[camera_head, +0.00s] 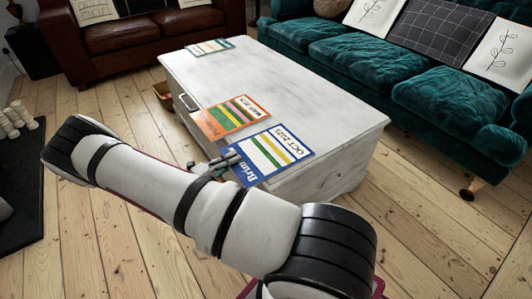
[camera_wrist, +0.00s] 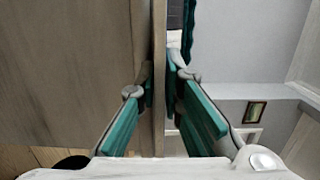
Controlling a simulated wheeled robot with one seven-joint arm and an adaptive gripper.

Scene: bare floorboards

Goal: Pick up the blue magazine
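The blue magazine (camera_head: 266,154), marked OCT 2023, lies flat at the near end of the white table. Its front edge reaches the table's edge beside my gripper. My gripper (camera_head: 228,160) is low at that edge, close to the magazine's left side, with its fingers pointing toward it. In the wrist view the two teal-padded fingers (camera_wrist: 160,85) stand apart, with a thin upright strip seen between them. I cannot tell whether that strip is the magazine or the table's edge. No firm hold shows.
The white table (camera_head: 300,85) also holds an orange magazine (camera_head: 231,117) next to the blue one and another blue-edged magazine (camera_head: 210,47) farther back. A teal sofa (camera_head: 385,67) stands right, a brown sofa (camera_head: 130,38) behind. Floorboards are clear at lower right.

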